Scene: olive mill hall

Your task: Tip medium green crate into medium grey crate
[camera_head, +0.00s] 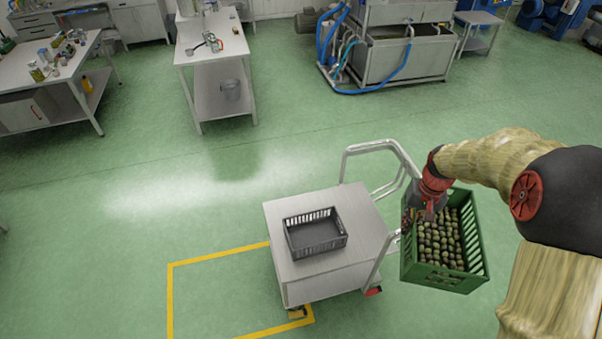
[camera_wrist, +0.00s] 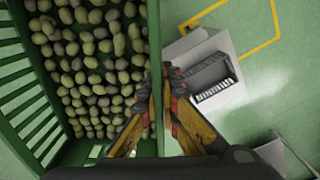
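The medium green crate (camera_head: 438,277) is full of green and brownish olives and hangs in the air right of the cart, roughly level. My gripper (camera_head: 428,213) is at the crate's left side wall. In the wrist view my gripper's fingers (camera_wrist: 162,92) stand on either side of the green wall (camera_wrist: 153,35) and are shut on it. The medium grey crate (camera_head: 340,243) stands upright and empty on the cart top, left of the green crate; it also shows in the wrist view (camera_wrist: 215,86).
The grey cart (camera_head: 360,205) has a pale tubular handle (camera_head: 385,146) at its back, close to the green crate. A yellow floor marking (camera_head: 205,258) lies left of the cart. Workbenches (camera_head: 212,45) and a steel washing tank (camera_head: 405,58) stand far behind. The floor between is clear.

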